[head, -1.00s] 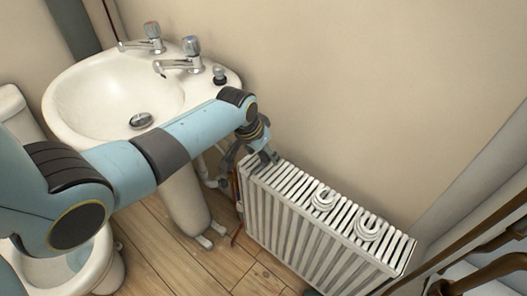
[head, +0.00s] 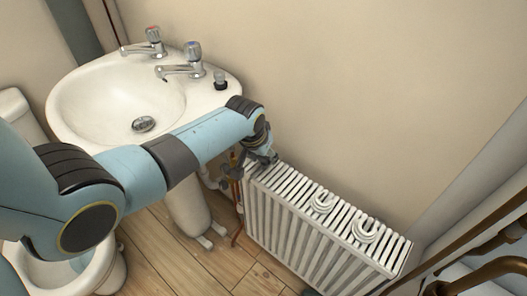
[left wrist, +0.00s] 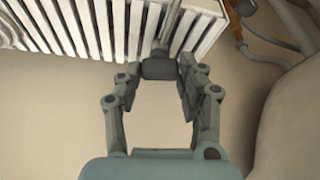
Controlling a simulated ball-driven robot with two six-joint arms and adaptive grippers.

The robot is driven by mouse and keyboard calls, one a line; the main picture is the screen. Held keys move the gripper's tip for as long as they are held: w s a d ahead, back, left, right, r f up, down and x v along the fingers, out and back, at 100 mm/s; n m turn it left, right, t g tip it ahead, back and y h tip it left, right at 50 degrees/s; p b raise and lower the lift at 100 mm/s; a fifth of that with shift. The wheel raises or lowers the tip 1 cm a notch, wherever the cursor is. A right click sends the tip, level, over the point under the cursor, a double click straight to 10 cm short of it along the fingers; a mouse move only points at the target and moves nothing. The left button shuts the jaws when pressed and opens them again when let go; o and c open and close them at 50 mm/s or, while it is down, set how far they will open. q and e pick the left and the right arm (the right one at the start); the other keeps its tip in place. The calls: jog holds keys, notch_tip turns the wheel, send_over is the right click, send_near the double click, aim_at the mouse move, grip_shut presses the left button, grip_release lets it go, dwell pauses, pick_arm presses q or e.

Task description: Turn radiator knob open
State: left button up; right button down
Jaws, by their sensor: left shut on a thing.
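The white ribbed radiator (head: 325,228) stands against the wall, right of the sink. My left gripper (head: 250,168) is at the radiator's left end, pointing down. In the left wrist view, my left gripper (left wrist: 158,72) has its fingers on both sides of a dark grey block, which looks like the radiator knob (left wrist: 158,68), and is shut on it. A light stem runs from the block along the radiator (left wrist: 110,28) slats. The head view does not show the knob clearly, as my gripper covers that spot. My right gripper is not in view.
A white sink (head: 115,110) with two taps (head: 180,68) stands left of the radiator. A copper pipe (head: 239,190) runs beside the radiator's left end. Brown pipes (head: 490,268) cross the lower right corner. The wall above the radiator is clear.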

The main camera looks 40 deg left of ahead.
pick_arm(q)
jog(key=n+y+p, duration=0.1)
jog(key=n, duration=0.1)
jog(key=shift+d+r+n, duration=0.1)
jog(key=shift+n, duration=0.3)
jog(key=n+y, duration=0.1)
jog(key=n, duration=0.1)
jog(key=shift+n+g, duration=0.3)
jog(key=n, duration=0.2)
jog(key=n+g+y+b, duration=0.1)
jog(key=n, duration=0.1)
jog(key=shift+w+d+f, duration=0.1)
jog(key=shift+w+f, duration=0.05)
jog(key=shift+f, duration=0.05)
jog(key=n+g+b, duration=0.1)
jog(key=n, duration=0.1)
jog(key=n+b, duration=0.1)
jog(key=n, duration=0.1)
jog(key=shift+n+g+y, duration=0.3)
jog(key=shift+g+y, duration=0.1)
jog(key=shift+r+n, duration=0.1)
jog(key=shift+n, duration=0.2)
jog(key=o, duration=1.2)
jog(key=shift+c, duration=0.2)
